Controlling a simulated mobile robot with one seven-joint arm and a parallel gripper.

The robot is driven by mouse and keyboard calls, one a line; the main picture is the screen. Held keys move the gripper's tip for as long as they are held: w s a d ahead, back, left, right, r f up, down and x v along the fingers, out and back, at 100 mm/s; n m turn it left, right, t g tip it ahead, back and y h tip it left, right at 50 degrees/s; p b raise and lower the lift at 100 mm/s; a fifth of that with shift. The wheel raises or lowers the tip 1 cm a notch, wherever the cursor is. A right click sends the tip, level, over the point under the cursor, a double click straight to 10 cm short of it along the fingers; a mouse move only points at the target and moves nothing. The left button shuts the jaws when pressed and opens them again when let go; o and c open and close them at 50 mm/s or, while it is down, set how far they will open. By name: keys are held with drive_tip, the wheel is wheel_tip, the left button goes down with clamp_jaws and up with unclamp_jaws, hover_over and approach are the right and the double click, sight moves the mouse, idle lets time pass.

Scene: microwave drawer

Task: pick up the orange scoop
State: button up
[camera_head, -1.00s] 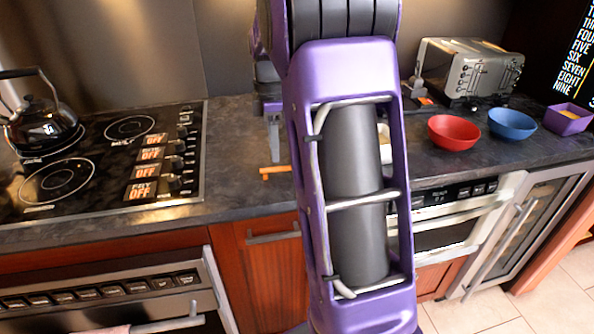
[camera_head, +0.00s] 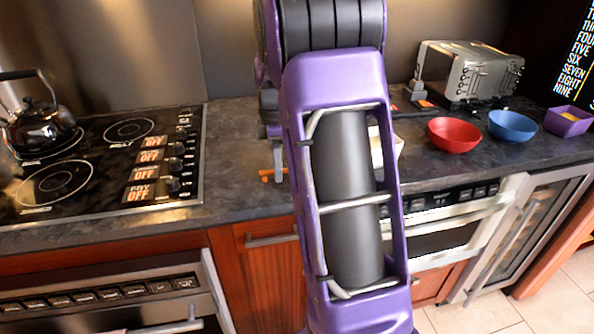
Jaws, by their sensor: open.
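The orange scoop (camera_head: 266,174) lies on the dark countertop, just right of the stove. Only a short orange piece of it shows; the rest is hidden behind my gripper and arm. My gripper (camera_head: 279,170) shows as a grey finger at the left edge of my purple arm, pointing down. It is open, and its visible fingertip is at or very close to the scoop. I cannot tell whether they touch. The other finger is hidden by the arm.
The stove (camera_head: 60,185) with a black kettle (camera_head: 42,125) is at left. At right are a toaster (camera_head: 470,72), red bowl (camera_head: 454,135), blue bowl (camera_head: 512,125) and purple box (camera_head: 568,120). A pale object (camera_head: 398,142) is partly hidden behind my arm.

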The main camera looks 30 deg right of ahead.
drive_tip(key=shift+f, duration=0.2)
clamp_jaws()
idle(0.3)
